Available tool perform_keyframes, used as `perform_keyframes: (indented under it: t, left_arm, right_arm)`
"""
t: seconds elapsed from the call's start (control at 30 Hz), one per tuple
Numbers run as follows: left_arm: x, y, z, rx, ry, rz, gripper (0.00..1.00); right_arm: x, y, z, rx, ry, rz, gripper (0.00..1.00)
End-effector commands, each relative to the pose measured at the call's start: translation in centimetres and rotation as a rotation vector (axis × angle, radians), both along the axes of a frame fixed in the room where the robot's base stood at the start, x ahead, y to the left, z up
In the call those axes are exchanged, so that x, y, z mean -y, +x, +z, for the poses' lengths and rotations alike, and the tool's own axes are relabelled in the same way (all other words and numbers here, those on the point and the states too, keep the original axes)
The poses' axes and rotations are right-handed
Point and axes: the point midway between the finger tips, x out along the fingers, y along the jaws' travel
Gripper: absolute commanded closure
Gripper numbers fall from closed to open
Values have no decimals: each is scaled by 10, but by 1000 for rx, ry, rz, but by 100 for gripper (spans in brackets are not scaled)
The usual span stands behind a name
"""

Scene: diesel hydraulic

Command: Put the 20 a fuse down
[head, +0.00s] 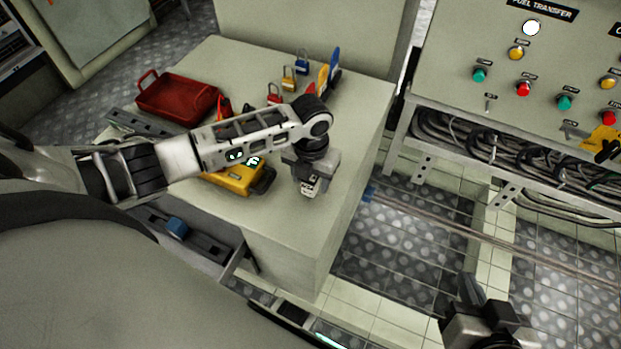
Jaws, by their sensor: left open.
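My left gripper (308,188) points down just above the front right part of the pale bench top (335,200). It is open. A small pale patch shows at its fingertips, but I cannot tell whether this is the 20 A fuse or part of the gripper. No fuse can be clearly made out elsewhere. My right gripper (473,296) is low at the bottom right, over the floor and away from the bench. Its fingers are dark and I cannot tell whether they are apart.
A yellow meter (232,180) lies left of my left gripper, partly under my arm. A red tray (177,98), coloured padlocks (289,78) and upright tags (334,68) stand further back. A control panel (545,75) with buttons is at right, above bundled cables (480,140).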

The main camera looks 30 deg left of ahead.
Motion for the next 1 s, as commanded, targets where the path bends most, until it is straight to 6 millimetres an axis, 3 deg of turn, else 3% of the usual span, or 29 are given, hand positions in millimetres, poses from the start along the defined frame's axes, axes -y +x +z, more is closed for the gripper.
perform_keyframes:
  t: [0.2, 0.4, 0.57, 0.67, 0.77, 0.83, 1.0]
  left_arm:
    - [-1, 1, 51, 4, 1, -1, 48]
    - [-1, 1, 89, 3, 1, 0, 48]
    - [0, 1, 105, 2, 0, 0, 48]
    - [5, -2, 105, 8, -15, 27, 48]
    - [27, -12, 92, 37, -83, 145, 48]
    - [52, -23, 79, 65, -173, 303, 48]
    - [113, -54, 65, 85, -493, 878, 48]
  right_arm:
    - [5, -1, 25, 29, 2, -14, 100]
    - [4, -4, 22, 3, 5, -20, 100]
    - [4, -6, 17, -14, 6, -24, 100]
    - [4, -5, 17, -13, 7, -24, 100]
    - [4, -2, 18, -7, 6, -25, 100]
    - [4, 0, 19, -2, 6, -24, 100]
    - [4, 0, 20, 0, 6, -23, 100]
